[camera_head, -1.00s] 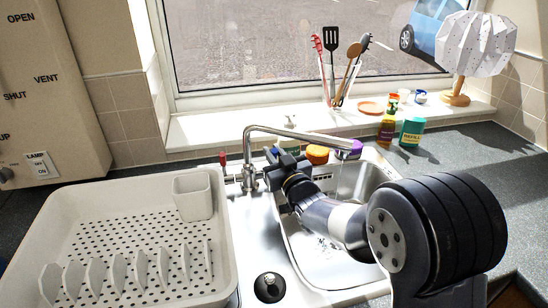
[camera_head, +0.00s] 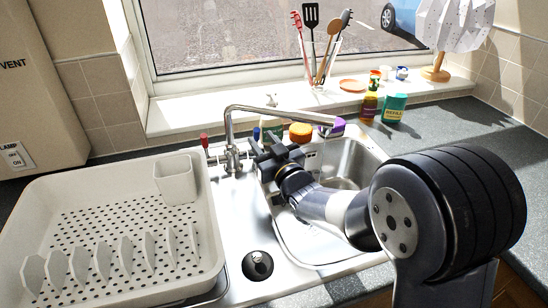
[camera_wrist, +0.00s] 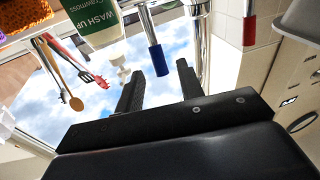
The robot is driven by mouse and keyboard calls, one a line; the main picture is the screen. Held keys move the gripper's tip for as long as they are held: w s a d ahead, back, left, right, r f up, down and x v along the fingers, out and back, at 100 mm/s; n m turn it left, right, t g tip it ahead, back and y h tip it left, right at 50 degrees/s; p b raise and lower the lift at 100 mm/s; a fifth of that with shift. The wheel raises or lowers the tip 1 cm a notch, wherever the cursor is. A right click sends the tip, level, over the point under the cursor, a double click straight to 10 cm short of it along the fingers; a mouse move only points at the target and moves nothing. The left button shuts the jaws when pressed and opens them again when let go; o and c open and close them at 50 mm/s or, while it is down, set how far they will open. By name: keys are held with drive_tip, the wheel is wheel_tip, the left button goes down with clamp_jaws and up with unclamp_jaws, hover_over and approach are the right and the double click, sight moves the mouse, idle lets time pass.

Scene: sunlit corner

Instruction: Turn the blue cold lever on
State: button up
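The chrome tap (camera_head: 229,125) stands behind the sink, its spout reaching right. Its red lever (camera_head: 204,141) is on the left side and also shows in the wrist view (camera_wrist: 249,31). The blue cold lever (camera_wrist: 157,60) shows in the wrist view, hanging down in the picture from its chrome stem. My gripper (camera_head: 256,150) is just right of the tap. In the wrist view its two dark fingers (camera_wrist: 160,70) are apart, with the blue lever's end between their tips in the picture. Whether they touch it I cannot tell.
A wash-up bottle (camera_wrist: 98,28) is close beside the fingers in the wrist view. The white dish rack (camera_head: 70,211) fills the left. The sink basin (camera_head: 345,160) lies under my arm.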

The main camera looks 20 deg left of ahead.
drive_tip(key=b+v, duration=0.1)
drive_tip(key=v, duration=0.5)
drive_tip(key=shift+s+d, duration=0.25)
drive_tip(key=shift+f, duration=0.1)
drive_tip(key=shift+c, duration=0.6)
